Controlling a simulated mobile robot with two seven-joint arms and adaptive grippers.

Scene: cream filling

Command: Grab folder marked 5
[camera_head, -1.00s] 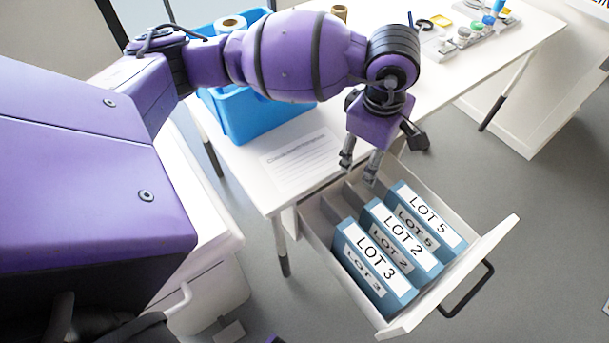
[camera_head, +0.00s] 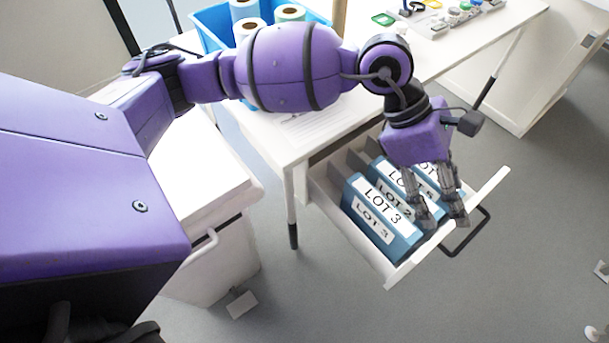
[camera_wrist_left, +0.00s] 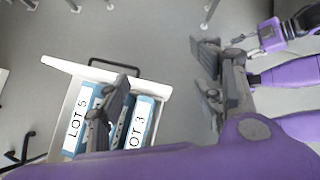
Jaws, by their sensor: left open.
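The blue folder marked LOT 5 (camera_head: 431,174) stands in the open drawer, mostly hidden behind my left gripper (camera_head: 440,220). It shows at the left of the row in the left wrist view (camera_wrist_left: 77,122). The LOT 2 folder (camera_head: 392,177) is in the middle, partly covered. The LOT 3 folder (camera_head: 382,222) is nearest the left side and clearly visible. My left gripper is open and empty, its fingers pointing down over the drawer's front part. In the left wrist view one finger crosses the folder row. What appears to be my right gripper (camera_wrist_left: 268,36) shows small there.
The white drawer (camera_head: 405,273) is pulled out under the white table (camera_head: 468,60), with its black handle (camera_head: 470,236) at the front. A blue bin (camera_head: 208,30) with rolls stands on the table. Free floor lies in front of and right of the drawer.

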